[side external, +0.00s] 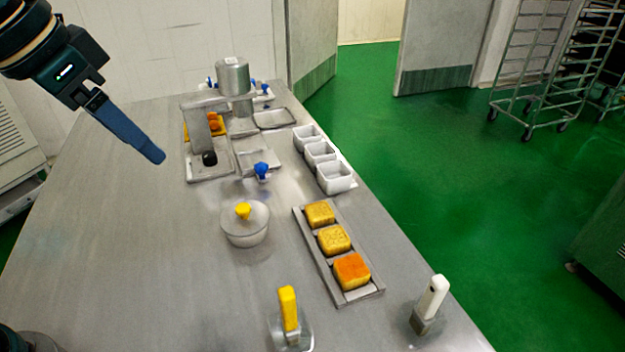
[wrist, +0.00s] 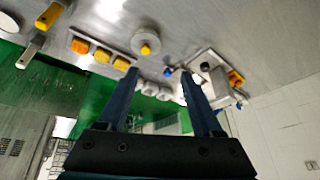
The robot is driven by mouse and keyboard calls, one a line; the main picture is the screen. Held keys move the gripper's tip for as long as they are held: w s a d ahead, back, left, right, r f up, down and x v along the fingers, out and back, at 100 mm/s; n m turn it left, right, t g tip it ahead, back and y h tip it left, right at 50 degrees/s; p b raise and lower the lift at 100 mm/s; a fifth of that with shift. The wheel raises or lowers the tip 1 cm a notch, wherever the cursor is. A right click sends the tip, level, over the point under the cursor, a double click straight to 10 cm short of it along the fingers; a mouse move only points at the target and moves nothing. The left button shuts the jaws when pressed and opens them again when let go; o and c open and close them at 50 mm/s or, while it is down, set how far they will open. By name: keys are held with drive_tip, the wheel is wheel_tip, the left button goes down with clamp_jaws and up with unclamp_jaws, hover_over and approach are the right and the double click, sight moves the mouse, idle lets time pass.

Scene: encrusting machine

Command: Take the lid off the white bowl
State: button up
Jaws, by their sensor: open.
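The white bowl (side external: 246,236) stands on the steel table near its middle. Its lid (side external: 243,216) with a yellow knob (side external: 243,211) sits on top of it. In the wrist view the lidded bowl shows as a pale disc with the yellow knob (wrist: 146,49) at the top middle. My gripper (side external: 152,156) is at the upper left of the side view, well above the table and apart from the bowl. In the wrist view its two dark blue fingers (wrist: 163,90) are spread with nothing between them.
A tray (side external: 340,277) with three mooncakes lies right of the bowl. Three white cups (side external: 320,153) stand behind it. The machine (side external: 232,85) is at the back. A yellow-handled tool (side external: 289,312) and a white-handled tool (side external: 433,300) stand in front. The table left of the bowl is clear.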

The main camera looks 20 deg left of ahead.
drive_tip(key=w+d+f+m+g, duration=0.1)
drive_tip(key=w+d+f+g, duration=0.2)
drive_tip(key=w, duration=0.5)
hover_over(243, 207)
drive_tip(key=shift+m+g, duration=0.4)
drive_tip(key=f, duration=0.9)
drive_tip(key=shift+s+a, duration=0.2)
drive_tip(key=shift+s, duration=0.1)
drive_tip(key=shift+w+d+f, duration=0.1)
drive_tip(key=shift+w+f, duration=0.05)
drive_tip(key=shift+f, duration=1.15)
drive_tip(key=shift+w+d+f, duration=0.1)
drive_tip(key=shift+f, duration=1.2)
clamp_jaws()
